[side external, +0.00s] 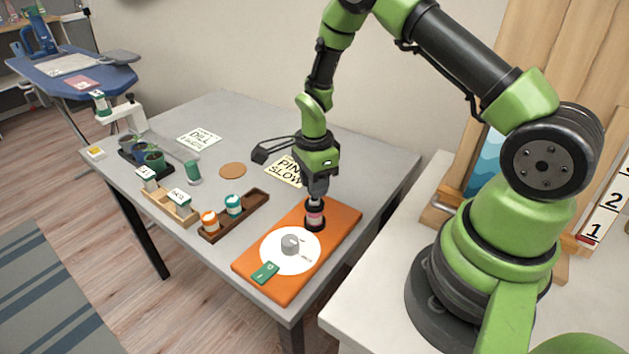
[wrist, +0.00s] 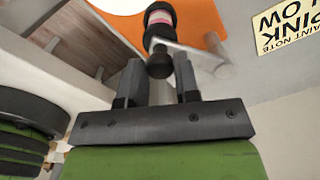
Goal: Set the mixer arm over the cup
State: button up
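My gripper (side external: 317,196) points down over the orange board (side external: 345,213). In the wrist view the cylinder (wrist: 159,20) has a round black knob (wrist: 160,64) facing me. The knob is level with my two fingertips (wrist: 161,75), with little or no gap at its sides; I cannot tell if they touch it. A pale bar (wrist: 198,52) lies near the knob. I cannot tell for certain which part is the mixer arm or which is the cup.
A brown tray (side external: 250,212) holds orange and teal pots.

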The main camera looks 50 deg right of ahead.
jog(key=o, duration=0.4)
jog(key=shift+r, duration=0.1)
notch_tip(320, 180, up, 10)
jog(key=shift+f, duration=0.1)
dwell(0.4)
notch_tip(320, 180, up, 9)
jog(key=s+a+n+t, duration=0.2)
jog(key=a+n, duration=0.1)
jog(key=n, duration=0.2)
jog(key=s+a+r+n+t, duration=0.1)
jog(key=s+a+r+n, duration=0.1)
jog(key=s+r+n, duration=0.1)
jog(key=s+a+r+n+t+y, duration=0.1)
jog(key=s+r+n+t, duration=0.1)
jog(key=s+n, duration=0.4)
jog(key=s+a+r+n+t+y, duration=0.1)
jog(key=s+a+r+n+t, duration=0.1)
jog(key=s+r+n, duration=0.3)
jog(key=shift+s+a, duration=0.35)
jog(key=shift+s, duration=0.55)
